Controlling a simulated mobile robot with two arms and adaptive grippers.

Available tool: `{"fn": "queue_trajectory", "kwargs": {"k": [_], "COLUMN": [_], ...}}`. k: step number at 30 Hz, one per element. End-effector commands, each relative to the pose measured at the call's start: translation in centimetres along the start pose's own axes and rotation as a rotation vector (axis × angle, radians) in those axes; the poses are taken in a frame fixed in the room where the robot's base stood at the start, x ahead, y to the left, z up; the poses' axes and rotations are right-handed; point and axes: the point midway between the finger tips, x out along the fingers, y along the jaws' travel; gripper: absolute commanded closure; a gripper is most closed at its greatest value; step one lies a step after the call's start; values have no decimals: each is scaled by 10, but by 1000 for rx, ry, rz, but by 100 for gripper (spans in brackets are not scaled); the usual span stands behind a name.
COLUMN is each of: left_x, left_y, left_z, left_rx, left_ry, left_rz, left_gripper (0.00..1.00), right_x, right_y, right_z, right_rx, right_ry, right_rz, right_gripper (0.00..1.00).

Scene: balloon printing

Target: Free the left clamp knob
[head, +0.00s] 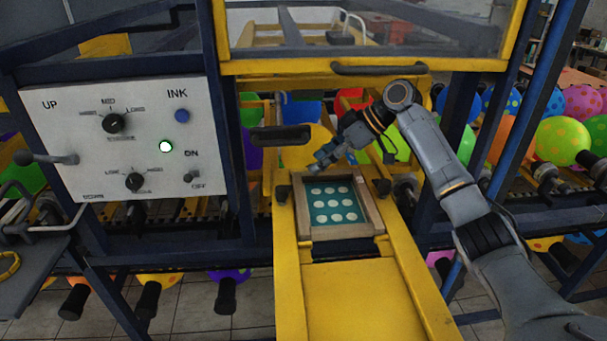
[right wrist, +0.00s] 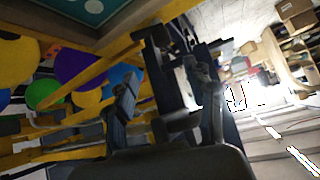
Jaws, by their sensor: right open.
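The left clamp knob (head: 282,193) is a small dark knob on the yellow rail, at the left side of the wooden screen frame (head: 300,215). The frame holds a teal screen (head: 334,204) with pale dots. A matching right clamp knob (head: 382,187) is at the frame's right side. My right gripper (head: 320,160) is above the far edge of the frame, to the right of and higher than the left knob, apart from it. In the right wrist view, the gripper (right wrist: 170,82) has its fingers spread with nothing held between them. My left gripper is out of view.
A white control panel (head: 130,140) with a lit green lamp stands at left. A dark handle (head: 280,136) sticks out just above the left knob. A yellow guard frame (head: 350,66) crosses above. Colourful balloons (head: 562,141) hang behind.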

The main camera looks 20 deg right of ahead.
Motion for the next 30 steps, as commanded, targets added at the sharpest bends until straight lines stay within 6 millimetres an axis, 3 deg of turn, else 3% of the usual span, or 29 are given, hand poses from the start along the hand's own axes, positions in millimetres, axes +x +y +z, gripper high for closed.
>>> {"fn": "queue_trajectory", "kwargs": {"k": [16, 30], "left_x": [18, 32], "left_y": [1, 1], "left_z": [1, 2], "left_rx": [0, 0], "left_ry": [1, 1], "left_rz": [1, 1], "left_gripper": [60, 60], "right_x": [0, 2], "right_y": [6, -21], "right_z": [38, 54], "right_rx": [1263, 2366], "right_ry": [252, 473], "right_rz": [75, -205], "right_gripper": [46, 46]}}
